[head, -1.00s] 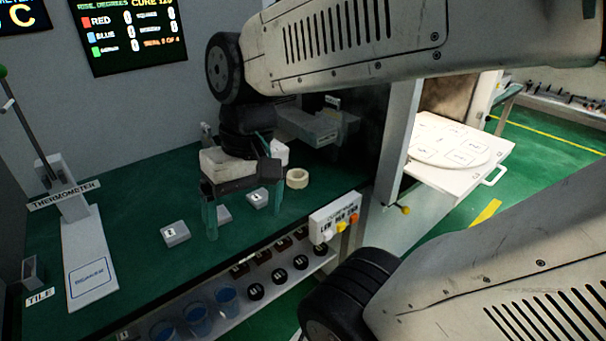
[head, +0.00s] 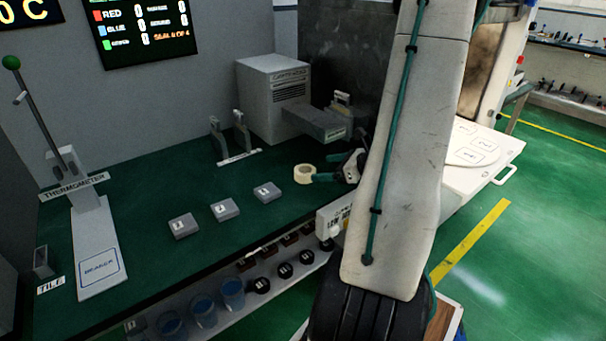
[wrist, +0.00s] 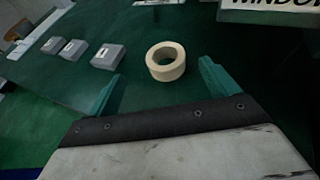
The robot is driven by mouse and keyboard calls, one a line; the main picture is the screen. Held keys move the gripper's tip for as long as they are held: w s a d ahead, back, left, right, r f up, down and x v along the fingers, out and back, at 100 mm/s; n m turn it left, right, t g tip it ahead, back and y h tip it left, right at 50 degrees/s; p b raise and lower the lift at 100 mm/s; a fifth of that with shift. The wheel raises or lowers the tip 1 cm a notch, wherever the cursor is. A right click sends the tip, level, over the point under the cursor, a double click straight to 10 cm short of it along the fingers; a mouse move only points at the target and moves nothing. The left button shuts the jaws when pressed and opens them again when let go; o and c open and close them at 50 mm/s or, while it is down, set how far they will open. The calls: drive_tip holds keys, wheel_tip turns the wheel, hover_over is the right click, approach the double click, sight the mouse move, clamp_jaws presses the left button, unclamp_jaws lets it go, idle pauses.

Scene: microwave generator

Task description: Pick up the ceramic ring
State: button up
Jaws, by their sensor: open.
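The ceramic ring (head: 304,173) is a cream-coloured short ring lying flat on the green bench top. In the wrist view the ring (wrist: 166,61) lies ahead of my gripper (wrist: 158,84), roughly centred between the two green fingers but beyond their tips. My gripper is open with nothing between its fingers. In the head view my gripper (head: 332,170) is just right of the ring, partly hidden by my arm. I cannot tell from the head view whether a finger touches the ring.
Several grey numbered blocks (head: 225,209) lie left of the ring. A grey boxy machine (head: 273,98) with a projecting arm (head: 318,122) stands behind. A small rack (head: 232,140) is at back left, the thermometer stand (head: 97,240) at far left. Blue cups (head: 231,293) sit on the front shelf.

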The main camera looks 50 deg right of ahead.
sight(308, 170)
drive_tip(key=shift+w+d+f, duration=0.15)
drive_tip(key=shift+d+f, duration=0.05)
drive_tip(key=shift+f, duration=0.1)
drive_tip(key=x, duration=0.7)
drive_tip(key=shift+d+f, duration=0.1)
drive_tip(key=shift+f, duration=0.15)
drive_tip(key=shift+c, duration=0.4)
drive_tip(key=c, duration=1.1)
